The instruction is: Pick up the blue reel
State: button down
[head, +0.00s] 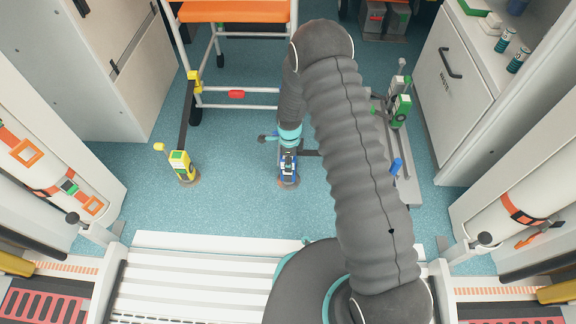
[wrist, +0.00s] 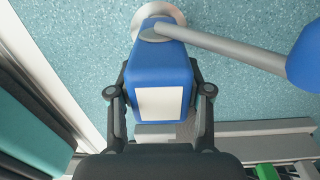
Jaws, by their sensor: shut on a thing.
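The blue reel (head: 288,170) stands on the teal floor near the middle of the head view, with a round base under it. In the wrist view the blue reel (wrist: 160,72) fills the space between the fingers. It has a pale panel facing me and a grey lever running right to a blue knob (wrist: 305,52). My gripper (head: 289,152) comes down over it from above. In the wrist view my gripper (wrist: 160,100) is shut on the reel, one finger on each side. The reel's top is partly hidden by my gripper in the head view.
A yellow reel (head: 181,166) with a dark strap stands to the left. A green reel (head: 400,110) stands to the right by a grey floor rail (head: 408,190). An orange-seated frame (head: 236,12) is behind. A white slatted ramp (head: 190,270) lies in front. Open floor lies between the reels.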

jog(key=shift+r, duration=0.1)
jog(key=r, duration=0.4)
jog(key=shift+s+d+r+p, duration=0.1)
jog(key=shift+d+r+p, duration=0.25)
jog(key=shift+d, duration=0.05)
jog(key=s+d+r, duration=0.3)
jog(key=d+r, duration=0.3)
jog(key=d, duration=0.4)
jog(key=shift+s+d+p, duration=0.15)
jog(key=shift+s+p, duration=0.2)
jog(key=shift+p, duration=0.1)
jog(key=shift+r, duration=0.2)
jog(key=shift+r+p, duration=1)
jog(key=shift+r, duration=0.4)
